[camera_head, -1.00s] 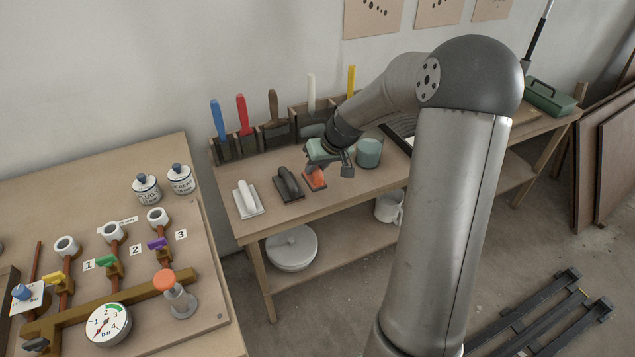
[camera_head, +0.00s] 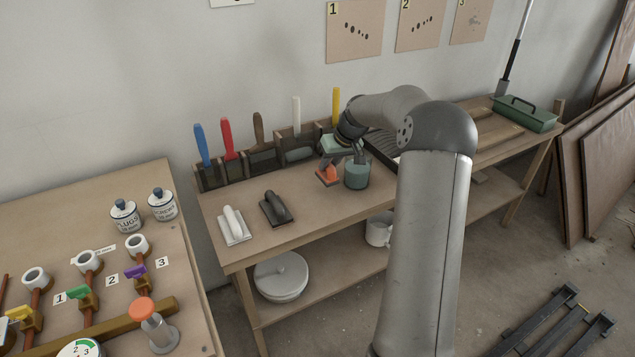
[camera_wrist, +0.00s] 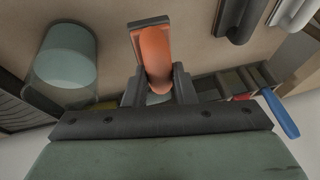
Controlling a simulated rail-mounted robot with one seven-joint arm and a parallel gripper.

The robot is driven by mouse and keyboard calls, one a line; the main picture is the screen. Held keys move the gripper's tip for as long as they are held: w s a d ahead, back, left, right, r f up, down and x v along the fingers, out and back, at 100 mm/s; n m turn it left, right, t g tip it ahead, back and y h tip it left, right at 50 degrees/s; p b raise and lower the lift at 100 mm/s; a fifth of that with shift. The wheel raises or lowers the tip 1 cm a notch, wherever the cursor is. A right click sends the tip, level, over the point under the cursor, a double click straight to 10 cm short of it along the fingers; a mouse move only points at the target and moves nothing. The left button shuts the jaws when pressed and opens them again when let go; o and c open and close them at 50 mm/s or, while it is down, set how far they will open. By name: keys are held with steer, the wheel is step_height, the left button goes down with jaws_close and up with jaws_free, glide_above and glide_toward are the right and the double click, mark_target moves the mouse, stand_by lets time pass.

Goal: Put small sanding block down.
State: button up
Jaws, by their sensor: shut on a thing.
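The small sanding block (camera_head: 327,176), with an orange grip on a dark base, is held in my gripper (camera_head: 329,165) at the back of the bench. The wrist view shows the block's orange grip (camera_wrist: 153,50) between the dark fingers of my gripper (camera_wrist: 158,88). The jaws are shut on it. The block seems to be just above the bench top, but I cannot tell how large the gap is.
A black-handled float (camera_head: 276,208) and a white-handled float (camera_head: 234,225) lie to the left on the bench (camera_head: 300,235). A rack with several upright coloured handles (camera_head: 229,139) stands behind. Clear bench top lies between the black float and the block.

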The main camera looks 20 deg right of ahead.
mark_target(318, 173)
steer(key=f, duration=0.1)
steer(key=w+a+f, duration=0.2)
steer(key=f, duration=0.1)
steer(key=shift+w+a+f, duration=0.1)
steer(key=shift+a, duration=0.1)
steer(key=shift+w+a+f, duration=0.15)
steer(key=shift+f, duration=1.6)
steer(key=shift+f, duration=0.15)
steer(key=o, duration=0.9)
